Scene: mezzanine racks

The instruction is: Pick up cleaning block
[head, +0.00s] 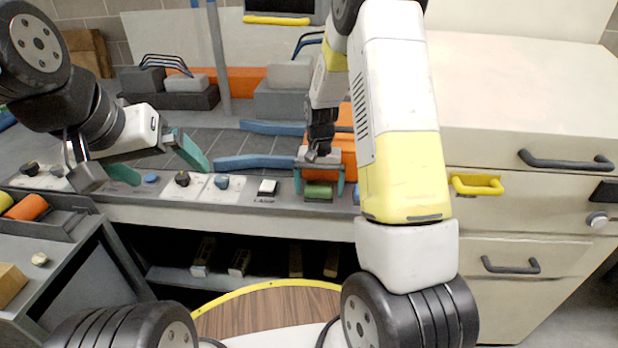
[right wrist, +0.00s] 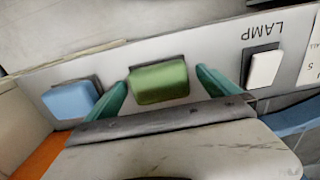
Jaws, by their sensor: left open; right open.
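A green block (head: 319,191), perhaps the cleaning block, sits on a dark square on the bench's front control strip. It also shows in the right wrist view (right wrist: 159,82), between a blue button and the white lamp switch. My right gripper (head: 319,182) is open at the block, its teal fingers on either side of it. In the right wrist view my right gripper (right wrist: 161,80) seems to hold nothing; whether a finger touches the block is unclear. My left gripper (head: 172,172) is open and empty above the left part of the bench.
The control strip carries a white lamp switch (head: 267,187), a blue button (right wrist: 71,101) and black knobs (head: 182,179). Blue handles (head: 255,161) lie behind it on the dark worktop. A drawer cabinet (head: 530,215) stands at right. A tray with orange rolls (head: 27,207) is at left.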

